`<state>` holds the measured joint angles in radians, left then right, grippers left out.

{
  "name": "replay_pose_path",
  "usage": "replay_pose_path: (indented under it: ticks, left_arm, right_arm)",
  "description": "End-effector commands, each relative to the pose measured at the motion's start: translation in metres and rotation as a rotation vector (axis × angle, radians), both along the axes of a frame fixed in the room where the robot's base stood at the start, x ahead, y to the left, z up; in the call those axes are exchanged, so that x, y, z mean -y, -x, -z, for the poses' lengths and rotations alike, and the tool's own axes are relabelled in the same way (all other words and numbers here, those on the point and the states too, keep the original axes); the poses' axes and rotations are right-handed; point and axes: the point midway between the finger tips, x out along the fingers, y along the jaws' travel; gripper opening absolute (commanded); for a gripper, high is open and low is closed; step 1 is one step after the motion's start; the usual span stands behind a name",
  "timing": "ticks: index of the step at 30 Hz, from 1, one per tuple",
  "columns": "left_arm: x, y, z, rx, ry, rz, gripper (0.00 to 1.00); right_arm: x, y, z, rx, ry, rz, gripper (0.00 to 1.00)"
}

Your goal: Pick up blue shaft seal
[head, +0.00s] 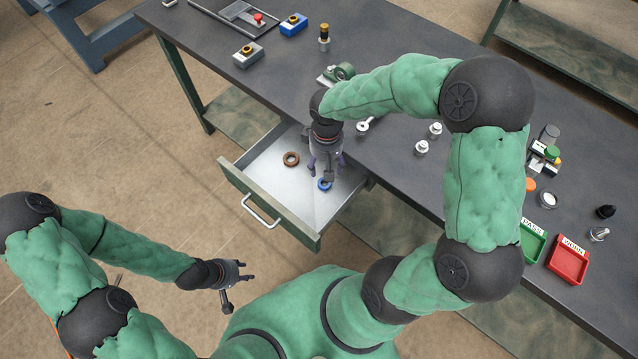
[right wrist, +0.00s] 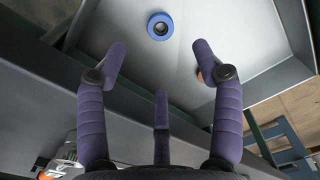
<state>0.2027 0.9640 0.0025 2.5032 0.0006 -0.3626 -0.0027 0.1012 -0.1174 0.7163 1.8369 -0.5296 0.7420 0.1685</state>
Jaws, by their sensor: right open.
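The blue shaft seal (head: 324,184) is a small blue ring with a dark centre. It lies flat on the floor of the open drawer (head: 270,190). In the right wrist view the seal (right wrist: 160,26) shows near the top, beyond the fingertips and between their lines. My right gripper (head: 326,168) points down over the drawer, close to the seal.
A brown ring (head: 291,159) lies in the drawer, left of the seal. The drawer walls stand around both rings. The dark workbench (head: 400,170) carries several metal parts, a green tray (head: 531,243) and a red tray (head: 568,262).

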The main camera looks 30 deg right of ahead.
Motion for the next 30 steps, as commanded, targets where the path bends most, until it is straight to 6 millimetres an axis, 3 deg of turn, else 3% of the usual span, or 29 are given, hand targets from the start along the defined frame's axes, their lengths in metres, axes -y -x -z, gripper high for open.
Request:
replay_pose_path:
  ticks: [7, 15, 23, 30]
  left_arm:
    - [0.0, 0.0, 0.011, 0.0, 0.0, 0.0, 0.4]
    - [0.0, 0.0, 0.027, 0.0, 0.0, 0.0, 0.4]
    - [0.0, 0.0, 0.035, 0.0, 0.0, 0.0, 0.4]
    - [0.0, 0.0, 0.055, 0.0, 0.0, 0.0, 0.4]
  right_arm:
    - [0.0, 0.0, 0.019, -0.001, 0.0, 0.0, 0.67]
    - [0.001, 0.0, 0.057, -0.001, 0.0, 0.001, 0.67]
    - [0.001, -0.001, 0.073, -0.001, -0.001, 0.0, 0.67]
    - [0.003, -0.004, 0.105, -0.001, 0.0, 0.0, 0.67]
